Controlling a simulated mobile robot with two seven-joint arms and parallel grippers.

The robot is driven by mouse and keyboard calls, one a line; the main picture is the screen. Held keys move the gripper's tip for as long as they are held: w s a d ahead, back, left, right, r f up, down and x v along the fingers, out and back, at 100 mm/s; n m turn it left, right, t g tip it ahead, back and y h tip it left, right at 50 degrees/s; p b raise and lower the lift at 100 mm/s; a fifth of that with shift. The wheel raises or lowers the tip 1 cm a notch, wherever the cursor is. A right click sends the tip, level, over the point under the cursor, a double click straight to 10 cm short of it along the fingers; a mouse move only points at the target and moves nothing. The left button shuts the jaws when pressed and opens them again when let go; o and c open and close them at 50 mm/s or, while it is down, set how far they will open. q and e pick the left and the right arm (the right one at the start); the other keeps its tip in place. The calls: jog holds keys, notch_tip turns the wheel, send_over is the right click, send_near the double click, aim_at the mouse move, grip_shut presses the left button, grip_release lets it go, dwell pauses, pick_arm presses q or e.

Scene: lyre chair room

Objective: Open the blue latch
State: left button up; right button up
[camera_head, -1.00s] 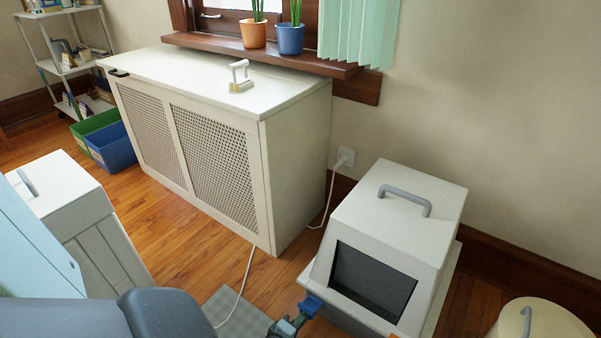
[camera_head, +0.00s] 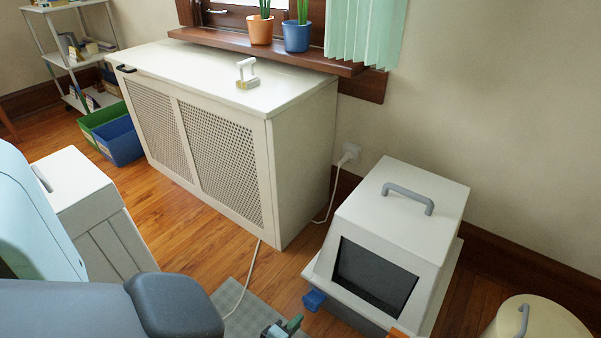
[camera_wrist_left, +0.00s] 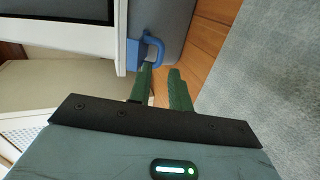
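The blue latch (camera_head: 314,300) sits at the lower front left corner of the white-and-grey litter box (camera_head: 425,228). In the left wrist view the latch (camera_wrist_left: 134,54) shows as a blue block with a loop. My left gripper (camera_head: 286,328) is at the bottom edge of the head view, below and left of the latch and apart from it. In the left wrist view its two green fingers (camera_wrist_left: 165,82) stand apart with nothing between them. The left finger's tip overlaps the loop in the picture; contact cannot be told. My right gripper is not identifiable.
A white cabinet (camera_head: 300,180) stands behind, with a cord (camera_head: 243,285) trailing across the wooden floor. A grey mat (camera_head: 240,312) lies left of the litter box. A cream round bin (camera_head: 545,322) stands at right. An orange piece (camera_head: 397,333) shows at the bottom edge.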

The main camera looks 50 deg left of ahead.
pick_arm(q)
jog(key=shift+p+v, duration=0.35)
jog(key=shift+v, duration=0.75)
pick_arm(e)
jog(key=shift+w+r, duration=0.45)
pick_arm(q)
jog(key=shift+r, duration=0.1)
